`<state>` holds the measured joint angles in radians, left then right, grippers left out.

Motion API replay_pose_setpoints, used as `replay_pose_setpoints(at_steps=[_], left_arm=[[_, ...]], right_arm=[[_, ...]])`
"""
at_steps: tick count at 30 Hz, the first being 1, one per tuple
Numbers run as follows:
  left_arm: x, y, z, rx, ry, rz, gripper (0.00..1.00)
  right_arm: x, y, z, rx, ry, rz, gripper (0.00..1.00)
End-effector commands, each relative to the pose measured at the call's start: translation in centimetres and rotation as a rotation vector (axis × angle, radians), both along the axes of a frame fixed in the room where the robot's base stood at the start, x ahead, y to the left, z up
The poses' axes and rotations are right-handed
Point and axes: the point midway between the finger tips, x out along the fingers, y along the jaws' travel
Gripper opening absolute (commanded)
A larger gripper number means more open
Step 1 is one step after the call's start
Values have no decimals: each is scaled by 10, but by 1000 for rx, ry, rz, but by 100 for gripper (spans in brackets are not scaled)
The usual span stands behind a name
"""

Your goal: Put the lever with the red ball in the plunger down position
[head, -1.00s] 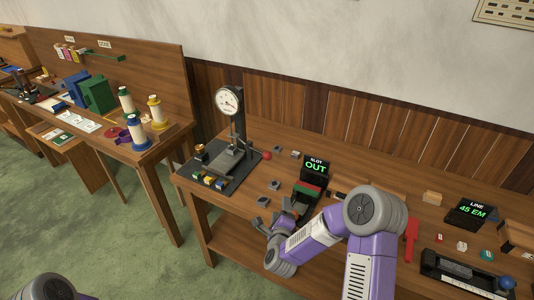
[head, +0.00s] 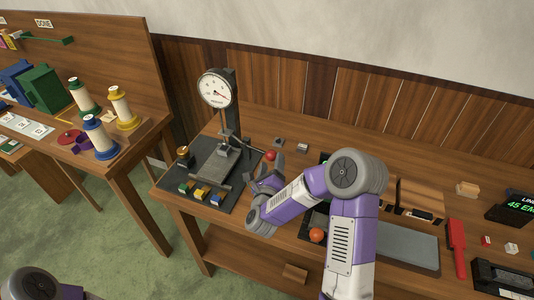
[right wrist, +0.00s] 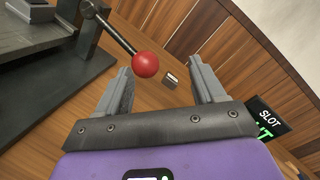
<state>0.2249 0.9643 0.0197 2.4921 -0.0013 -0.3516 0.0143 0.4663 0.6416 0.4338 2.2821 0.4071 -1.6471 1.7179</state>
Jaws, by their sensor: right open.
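The red ball (head: 270,155) is on the end of a dark lever at the right side of a black gauge stand (head: 234,110) with a round white dial (head: 215,89). In the right wrist view the red ball (right wrist: 145,65) sits at the tip of the lever rod (right wrist: 116,34), which slopes up left to the stand. My right gripper (head: 266,174) is open and empty just in front of the ball. In the wrist view, the ball shows between the fingers (right wrist: 160,75), nearer the left one; contact cannot be told. My left gripper is out of view.
Small coloured blocks (head: 201,193) lie on the stand's black base. A red-handled tool (head: 456,245) lies further right. Spools (head: 100,137) stand on the left bench.

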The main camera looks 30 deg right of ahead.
Motion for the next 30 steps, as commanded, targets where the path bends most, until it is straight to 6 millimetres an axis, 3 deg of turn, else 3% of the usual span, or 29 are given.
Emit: replay_pose_setpoints(at_steps=[1,6,11,21,30], left_arm=[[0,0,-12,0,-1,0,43],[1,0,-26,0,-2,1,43],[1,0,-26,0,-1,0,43],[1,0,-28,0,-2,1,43],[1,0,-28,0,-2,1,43]], right_arm=[[0,0,-13,0,1,1,69],[1,0,-26,0,1,1,69],[10,-8,-26,1,-1,-3,69],[52,-38,-25,0,0,-1,69],[62,-45,-25,-1,2,1,69]])
